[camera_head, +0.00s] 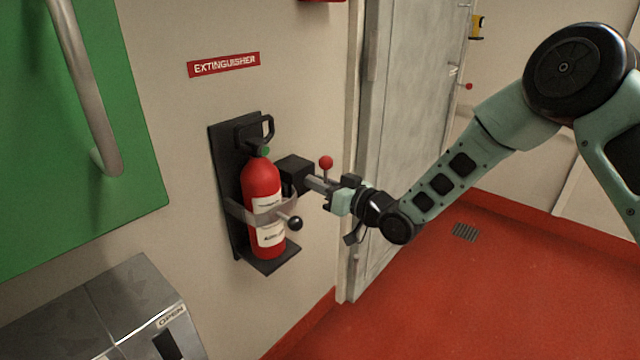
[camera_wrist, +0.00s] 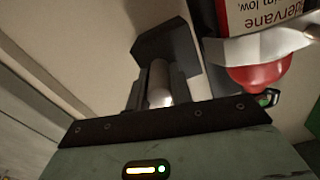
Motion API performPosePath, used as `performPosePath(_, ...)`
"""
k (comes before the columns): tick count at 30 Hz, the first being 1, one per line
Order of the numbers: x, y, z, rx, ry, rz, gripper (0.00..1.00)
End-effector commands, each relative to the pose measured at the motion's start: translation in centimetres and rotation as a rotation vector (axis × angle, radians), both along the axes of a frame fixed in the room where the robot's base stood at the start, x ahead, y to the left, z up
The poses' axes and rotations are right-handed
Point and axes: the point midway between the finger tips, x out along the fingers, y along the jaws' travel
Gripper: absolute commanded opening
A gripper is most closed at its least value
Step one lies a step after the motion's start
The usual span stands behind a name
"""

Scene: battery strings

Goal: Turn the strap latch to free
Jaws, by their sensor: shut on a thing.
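A red fire extinguisher (camera_head: 262,180) stands upright in a black wall bracket (camera_head: 226,180). A grey strap (camera_head: 240,212) runs around it, with a short lever ending in a black ball knob (camera_head: 295,223) at its front. A black block (camera_head: 294,172) sits just right of the extinguisher. My gripper (camera_head: 322,186) reaches it from the right and is shut on a grey shaft (camera_wrist: 160,84) at this block; the fingers partly hide the shaft. I cannot tell if this shaft belongs to the strap latch. In the wrist view, the strap (camera_wrist: 262,46) and extinguisher (camera_wrist: 258,77) show upside down at right.
A red ball knob (camera_head: 326,162) on a thin stem stands just above my gripper. A grey door (camera_head: 410,110) is behind my arm. A green panel with a handle (camera_head: 85,85) and a metal box (camera_head: 130,300) are at left. The red floor (camera_head: 450,300) is clear.

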Motion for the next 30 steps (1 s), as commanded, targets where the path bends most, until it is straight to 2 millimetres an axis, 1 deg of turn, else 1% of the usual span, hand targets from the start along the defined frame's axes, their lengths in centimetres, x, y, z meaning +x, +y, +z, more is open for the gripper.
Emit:
performPosePath(1, -0.1, 0.0, -0.2, -0.002, 0.004, 0.001, 0.0)
performPosePath(2, -0.1, 0.0, -0.2, -0.002, 0.004, 0.0, 0.27)
performPosePath(3, -0.1, -0.1, -0.2, -0.002, 0.004, 0.0, 0.38)
performPosePath(4, -0.1, 0.0, -0.2, -0.002, 0.003, 0.0, 0.43)
performPosePath(13, -0.1, -0.1, -0.1, -0.001, 0.001, -0.001, 0.43)
performPosePath(17, -0.7, -1.0, 0.0, -0.002, 0.001, -0.001, 0.43)
performPosePath(20, -1.7, -2.3, 0.0, -0.002, 0.003, -0.002, 0.43)
performPosePath(30, -6.6, -8.7, 0.0, -0.003, 0.004, -0.003, 0.43)
